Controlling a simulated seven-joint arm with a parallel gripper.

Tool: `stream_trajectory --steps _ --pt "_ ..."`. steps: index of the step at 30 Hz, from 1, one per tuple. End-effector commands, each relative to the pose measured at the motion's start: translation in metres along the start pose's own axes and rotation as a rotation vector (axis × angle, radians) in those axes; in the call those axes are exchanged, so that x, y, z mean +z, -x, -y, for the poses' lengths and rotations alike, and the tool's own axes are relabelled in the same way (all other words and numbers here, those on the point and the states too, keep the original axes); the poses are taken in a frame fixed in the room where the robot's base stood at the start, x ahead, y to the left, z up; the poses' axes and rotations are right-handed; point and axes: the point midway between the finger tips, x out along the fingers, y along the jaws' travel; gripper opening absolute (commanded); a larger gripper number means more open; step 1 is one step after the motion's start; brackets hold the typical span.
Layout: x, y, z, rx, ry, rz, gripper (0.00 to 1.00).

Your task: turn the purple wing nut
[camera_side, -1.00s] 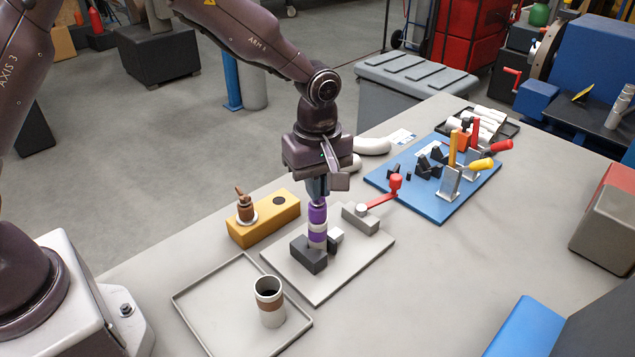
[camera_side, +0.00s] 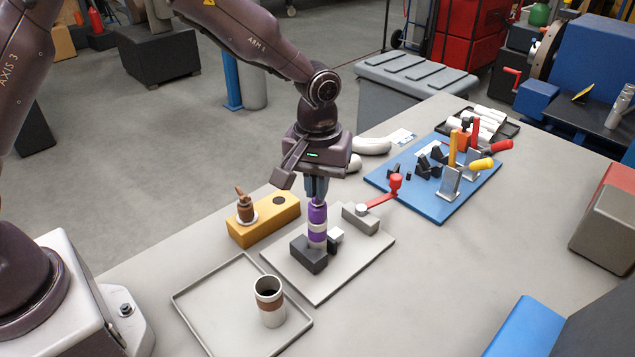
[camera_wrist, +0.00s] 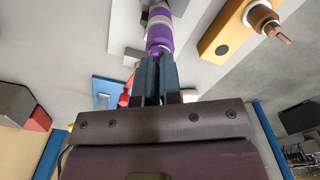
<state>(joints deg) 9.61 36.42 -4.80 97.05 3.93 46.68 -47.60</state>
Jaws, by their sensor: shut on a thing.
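The purple wing nut (camera_side: 317,212) sits at the top of an upright purple-and-white cylinder (camera_side: 317,229) in the side view. It also shows in the wrist view as a purple piece (camera_wrist: 159,38) at the fingertips. My gripper (camera_side: 317,197) points straight down from above, with its fingers shut on the purple piece. In the wrist view my gripper (camera_wrist: 155,65) has its two dark fingers close together against it. The fingers hide part of the nut, and its wings cannot be made out clearly.
The cylinder stands between dark and light clamp blocks (camera_side: 309,257) on a grey plate (camera_side: 335,280) with a red-handled lever (camera_side: 385,197). A yellow block (camera_side: 270,225) stands left. A tray (camera_side: 215,312) with a banded cup (camera_side: 271,310) is in front. A blue board (camera_side: 455,204) with clamps lies right.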

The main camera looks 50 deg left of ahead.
Motion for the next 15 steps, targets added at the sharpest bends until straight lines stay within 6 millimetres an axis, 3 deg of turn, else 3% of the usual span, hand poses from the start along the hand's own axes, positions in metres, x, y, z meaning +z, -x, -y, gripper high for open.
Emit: stream_trajectory --steps 15 --pt "0.0005 0.0018 -0.0002 0.000 -0.490 0.001 0.00"
